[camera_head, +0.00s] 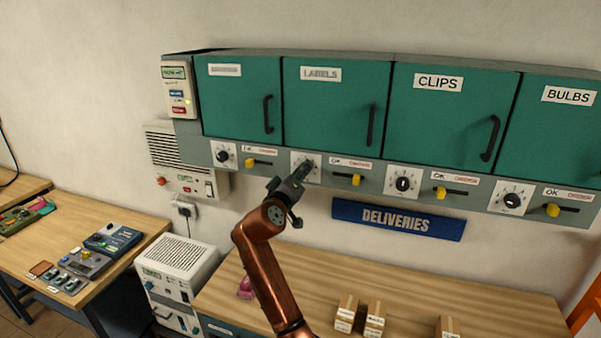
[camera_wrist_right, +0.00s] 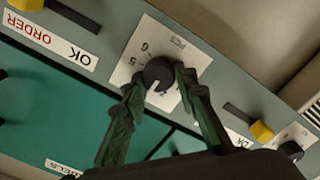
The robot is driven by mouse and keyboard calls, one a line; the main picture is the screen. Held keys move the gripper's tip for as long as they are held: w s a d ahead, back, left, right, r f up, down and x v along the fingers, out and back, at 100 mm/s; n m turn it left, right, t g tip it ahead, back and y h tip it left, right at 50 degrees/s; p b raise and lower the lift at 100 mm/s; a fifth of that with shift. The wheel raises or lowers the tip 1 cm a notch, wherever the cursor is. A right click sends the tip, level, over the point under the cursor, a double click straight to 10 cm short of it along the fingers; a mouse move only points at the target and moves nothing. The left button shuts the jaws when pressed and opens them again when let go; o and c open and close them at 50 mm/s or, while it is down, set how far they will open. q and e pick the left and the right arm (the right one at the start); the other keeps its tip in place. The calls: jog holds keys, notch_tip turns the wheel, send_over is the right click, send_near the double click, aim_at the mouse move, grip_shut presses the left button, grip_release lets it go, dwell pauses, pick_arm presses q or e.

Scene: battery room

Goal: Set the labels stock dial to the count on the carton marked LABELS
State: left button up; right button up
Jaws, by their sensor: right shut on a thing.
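The LABELS cabinet door (camera_head: 322,103) is shut. Below it is the labels stock dial, a white plate with a dark round knob (camera_wrist_right: 158,73). My right gripper (camera_head: 303,170) is shut on this knob, with a fingertip on either side in the right wrist view (camera_wrist_right: 160,78). The wrist view shows the plate upside down, with a 5 and a 6 readable; the fingers hide other marks. A light mark shows on the knob's lower edge there. Small cartons (camera_head: 347,314), (camera_head: 374,319), (camera_head: 448,327) stand on the bench; their print is too small to read. My left gripper is out of view.
Other dials (camera_head: 403,182), (camera_head: 511,200) and yellow sliders (camera_head: 355,180), (camera_head: 440,193) line the panel close by. A blue DELIVERIES sign (camera_head: 397,220) hangs below. The wooden bench (camera_head: 420,290) is mostly bare. A white unit (camera_head: 180,262) stands to its left.

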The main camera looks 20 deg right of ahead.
jog(key=shift+f, duration=0.2)
jog(key=o, duration=1.2)
jog(key=shift+r, duration=0.15)
jog(key=shift+c, duration=0.2)
jog(key=v, duration=1.2)
jog(key=shift+w, duration=0.1)
